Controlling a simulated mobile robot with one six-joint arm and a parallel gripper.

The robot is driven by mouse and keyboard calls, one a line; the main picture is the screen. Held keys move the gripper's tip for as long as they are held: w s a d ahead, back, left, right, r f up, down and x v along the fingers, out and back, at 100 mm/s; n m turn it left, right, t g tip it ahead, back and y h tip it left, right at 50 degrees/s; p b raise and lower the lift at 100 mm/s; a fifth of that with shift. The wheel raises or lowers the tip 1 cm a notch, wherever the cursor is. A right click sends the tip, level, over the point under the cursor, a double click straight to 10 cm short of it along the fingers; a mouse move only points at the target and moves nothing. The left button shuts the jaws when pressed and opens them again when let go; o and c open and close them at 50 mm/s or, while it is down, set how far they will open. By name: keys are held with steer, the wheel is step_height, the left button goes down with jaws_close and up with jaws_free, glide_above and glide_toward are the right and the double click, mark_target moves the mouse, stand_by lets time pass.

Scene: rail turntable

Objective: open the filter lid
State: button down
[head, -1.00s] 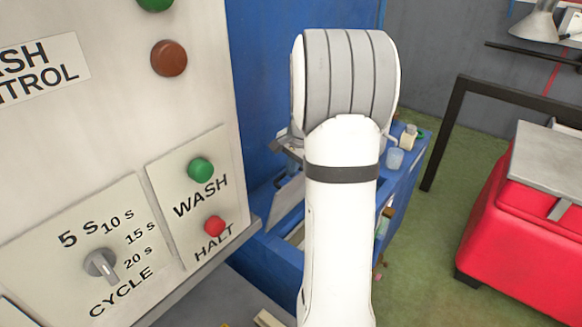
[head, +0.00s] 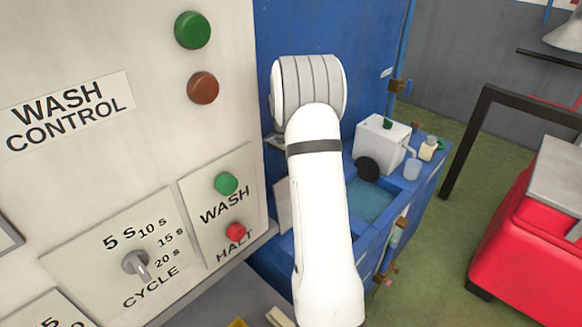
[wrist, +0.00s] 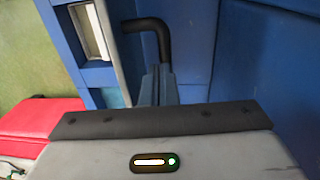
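In the wrist view my gripper (wrist: 159,84) shows two blue-grey fingers close together in the middle. A black bent handle (wrist: 152,24) runs down to their tips, and they appear closed on its end. Blue panels stand behind the handle. In the head view my white arm hides the gripper and the handle. A pale flat panel (head: 284,204) stands tilted just left of the arm, over the blue unit; I cannot tell for sure that it is the filter lid.
The wash control panel (head: 70,110) with its buttons and dial fills the left. A blue basin (head: 372,200) with a white box (head: 382,142) and small containers lies right of the arm. A red block (head: 525,235) and black frame (head: 478,130) stand farther right, with green floor between.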

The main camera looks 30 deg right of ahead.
steer(key=shift+r, duration=0.1)
step_height(320, 180, up, 10)
steer(key=w+p, duration=0.1)
steer(key=p, duration=0.5)
steer(key=shift+w+a, duration=0.2)
steer(key=shift+w, duration=0.05)
steer(key=shift+f, duration=0.2)
